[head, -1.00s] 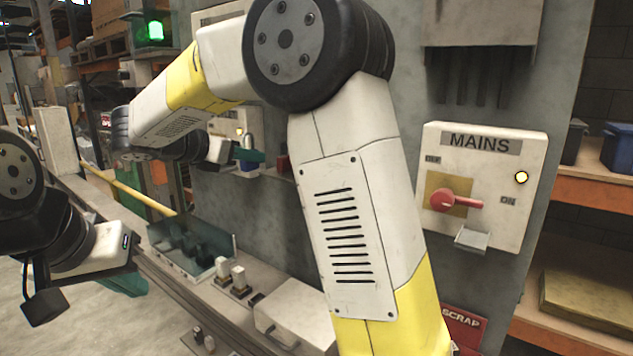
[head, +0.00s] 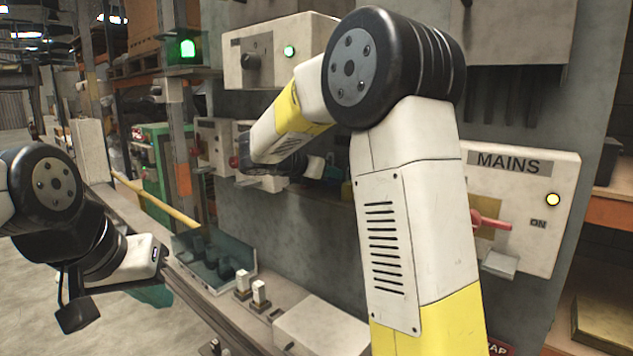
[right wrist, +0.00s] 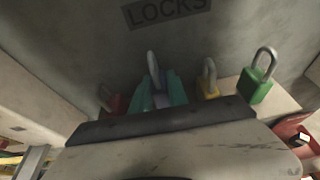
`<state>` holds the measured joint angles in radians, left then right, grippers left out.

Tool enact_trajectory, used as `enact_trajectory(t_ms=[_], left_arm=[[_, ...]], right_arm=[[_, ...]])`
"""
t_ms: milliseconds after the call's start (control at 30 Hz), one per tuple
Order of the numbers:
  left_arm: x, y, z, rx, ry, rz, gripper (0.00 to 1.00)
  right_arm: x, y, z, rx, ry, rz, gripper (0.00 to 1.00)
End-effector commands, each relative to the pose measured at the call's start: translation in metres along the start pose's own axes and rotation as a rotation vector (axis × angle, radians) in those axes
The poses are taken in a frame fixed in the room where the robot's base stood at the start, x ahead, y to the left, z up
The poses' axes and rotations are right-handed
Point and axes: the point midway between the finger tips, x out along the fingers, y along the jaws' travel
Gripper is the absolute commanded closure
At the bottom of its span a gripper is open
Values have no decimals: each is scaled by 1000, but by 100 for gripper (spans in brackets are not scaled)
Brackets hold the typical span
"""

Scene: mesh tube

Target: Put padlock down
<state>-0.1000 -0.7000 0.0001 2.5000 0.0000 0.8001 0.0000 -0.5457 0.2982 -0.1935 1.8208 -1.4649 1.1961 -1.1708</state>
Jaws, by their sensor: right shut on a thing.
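My right gripper (right wrist: 160,92) has teal fingers shut on a blue padlock (right wrist: 160,100), whose grey shackle points up in the right wrist view. It is at the shelf under the LOCKS label (right wrist: 168,10), between a red padlock (right wrist: 113,103) on the left and a yellow padlock (right wrist: 209,88). A green padlock (right wrist: 255,88) stands farther right. I cannot tell whether the blue padlock's base touches the shelf. In the head view, the right gripper (head: 316,168) is small and partly hidden behind my arm. My left gripper (head: 152,294) is low at the left, its fingers mostly hidden.
The MAINS box (head: 540,205) with its red lever (head: 492,221) is on the panel at right. Below are an open grey tray (head: 215,270) and a pale box (head: 320,330). A yellow bar (head: 150,197) runs along the left. Neighbouring padlocks leave narrow gaps.

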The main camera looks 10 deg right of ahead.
Motion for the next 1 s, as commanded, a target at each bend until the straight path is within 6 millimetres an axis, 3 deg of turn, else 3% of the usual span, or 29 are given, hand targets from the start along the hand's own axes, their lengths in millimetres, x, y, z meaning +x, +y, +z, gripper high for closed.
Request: enact_trajectory(t_ms=[133,500,533,600,1000], left_arm=[[0,0,0,0,0,0,100],[0,0,0,0,0,0,100],[0,0,0,0,0,0,100],[0,0,0,0,0,0,100],[0,0,0,0,0,0,100]], right_arm=[[7,1,-20,-4,-1,1,100],[8,1,-24,-1,-1,1,100],[8,1,-24,-1,0,1,74],[8,1,-24,0,0,1,61],[6,1,-20,0,-1,2,59]])
